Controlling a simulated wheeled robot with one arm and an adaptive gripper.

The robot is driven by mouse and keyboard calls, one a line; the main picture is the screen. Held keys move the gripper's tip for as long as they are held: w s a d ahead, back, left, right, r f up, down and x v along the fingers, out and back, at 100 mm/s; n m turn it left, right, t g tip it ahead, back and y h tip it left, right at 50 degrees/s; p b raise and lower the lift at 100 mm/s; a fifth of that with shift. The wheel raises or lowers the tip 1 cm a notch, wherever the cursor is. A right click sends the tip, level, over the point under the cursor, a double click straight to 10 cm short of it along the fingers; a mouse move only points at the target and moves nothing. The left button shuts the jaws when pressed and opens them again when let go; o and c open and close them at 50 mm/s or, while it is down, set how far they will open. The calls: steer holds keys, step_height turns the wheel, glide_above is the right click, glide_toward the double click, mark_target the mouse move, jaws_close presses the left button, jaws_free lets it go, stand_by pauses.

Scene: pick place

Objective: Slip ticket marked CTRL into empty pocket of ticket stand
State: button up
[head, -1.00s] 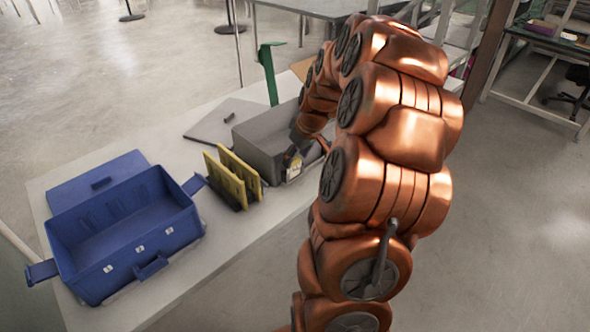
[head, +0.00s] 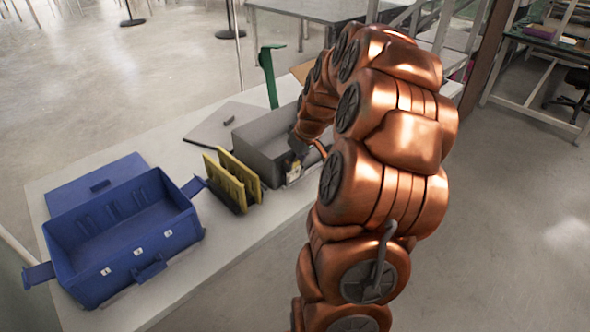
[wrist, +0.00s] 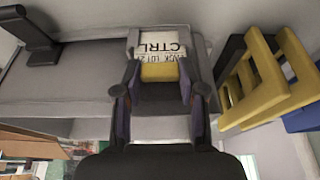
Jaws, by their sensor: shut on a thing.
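The ticket marked CTRL (wrist: 160,45) is white with black letters, which appear upside down in the wrist view. A yellow part shows at its near end. My gripper (wrist: 160,72) is shut on the ticket, with a finger on each side. In the head view, the ticket (head: 293,176) is small, at the front side of an open grey box (head: 258,146). I cannot tell whether it touches the box. A yellow slotted rack (head: 226,177) with dark parts stands left of my gripper; it shows at right in the wrist view (wrist: 240,92). I cannot identify an empty pocket.
An open blue box (head: 125,245) stands at the table's left, with its blue lid (head: 95,183) behind it. A green upright (head: 268,75) stands farther back. Bare table (head: 185,270) lies in front of the rack.

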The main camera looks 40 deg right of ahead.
mark_target(295, 162)
steer(key=shift+r, duration=2.95)
